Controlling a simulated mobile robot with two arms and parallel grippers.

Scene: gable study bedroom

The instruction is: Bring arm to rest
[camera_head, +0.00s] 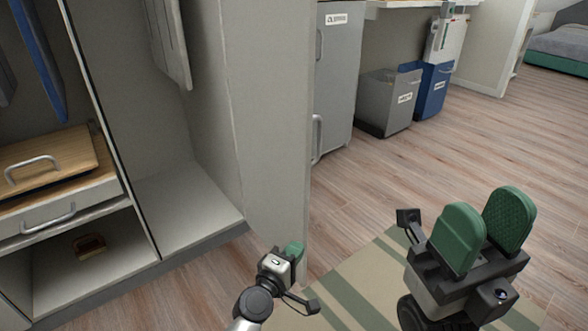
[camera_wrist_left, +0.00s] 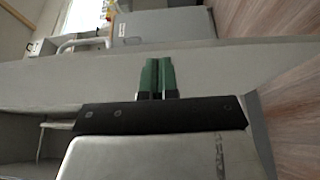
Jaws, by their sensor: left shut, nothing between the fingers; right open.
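My left gripper (camera_head: 292,250) is low in the middle of the head view, close to the front edge of the wardrobe's side panel (camera_head: 272,120). I cannot tell whether it touches the panel. In the left wrist view its green fingers (camera_wrist_left: 157,76) are together with nothing between them, and the pale panel (camera_wrist_left: 235,65) lies across behind them. My right gripper (camera_head: 484,235) is at the lower right of the head view, its two green pads apart and empty, above the floor and the striped rug.
The open wardrobe at left holds hanging clothes (camera_head: 38,60), a drawer (camera_head: 60,200) and a small reddish-brown item (camera_head: 90,246). A grey cabinet (camera_head: 338,85), grey bin (camera_head: 385,105) and blue bin (camera_head: 432,95) stand behind. The striped rug (camera_head: 340,290) and wooden floor (camera_head: 400,175) are open.

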